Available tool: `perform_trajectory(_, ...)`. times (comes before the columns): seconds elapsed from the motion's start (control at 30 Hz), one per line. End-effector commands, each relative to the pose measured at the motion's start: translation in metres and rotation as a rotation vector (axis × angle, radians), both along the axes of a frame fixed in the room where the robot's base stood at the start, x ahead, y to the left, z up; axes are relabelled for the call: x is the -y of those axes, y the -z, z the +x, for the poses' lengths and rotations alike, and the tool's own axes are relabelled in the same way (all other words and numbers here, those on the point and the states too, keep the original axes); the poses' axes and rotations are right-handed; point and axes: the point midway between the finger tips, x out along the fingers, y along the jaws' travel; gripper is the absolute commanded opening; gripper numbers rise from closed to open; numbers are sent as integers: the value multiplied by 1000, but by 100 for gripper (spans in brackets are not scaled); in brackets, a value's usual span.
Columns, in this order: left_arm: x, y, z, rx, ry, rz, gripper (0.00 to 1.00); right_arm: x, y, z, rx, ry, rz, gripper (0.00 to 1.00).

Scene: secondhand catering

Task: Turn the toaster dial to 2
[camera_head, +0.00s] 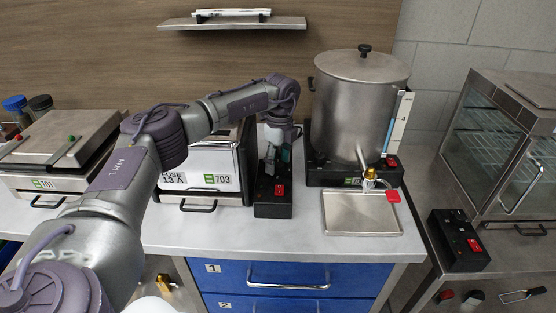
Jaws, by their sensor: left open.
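The toaster (170,166) is a boxy steel appliance on the counter, left of centre, labelled "FUSE 13 A" and 703. My left arm crosses in front of it and hides much of its top. A black control box (265,209) with a red switch stands at its right side. My left gripper (273,166) points down over the upper part of this box, open. No dial or dial number can be made out; the gripper covers that part. Whether the fingers touch anything there, I cannot tell. My right gripper is not in view.
A lidded steel urn (352,110) with a tap stands close to the right, a drip tray (361,213) in front. A flat appliance (62,140) labelled 701 is at left. A glass display cabinet (505,140) is far right. A shelf (235,23) hangs above. The counter front (215,238) is clear.

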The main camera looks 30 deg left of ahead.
Motion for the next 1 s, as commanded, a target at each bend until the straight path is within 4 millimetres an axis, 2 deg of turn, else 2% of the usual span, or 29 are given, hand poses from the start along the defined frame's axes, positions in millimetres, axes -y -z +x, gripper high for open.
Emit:
perform_trajectory(0.1,0,0,0,0,0,0,63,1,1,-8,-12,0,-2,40)
perform_trajectory(0.13,0,0,0,0,0,0,60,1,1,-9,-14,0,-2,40)
perform_trajectory(0.47,0,0,0,0,0,0,5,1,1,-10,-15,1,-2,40)
perform_trajectory(0.77,0,-1,0,0,33,-1,3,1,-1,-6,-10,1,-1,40)
perform_trajectory(1.0,1,-1,0,0,161,0,3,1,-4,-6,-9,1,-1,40)
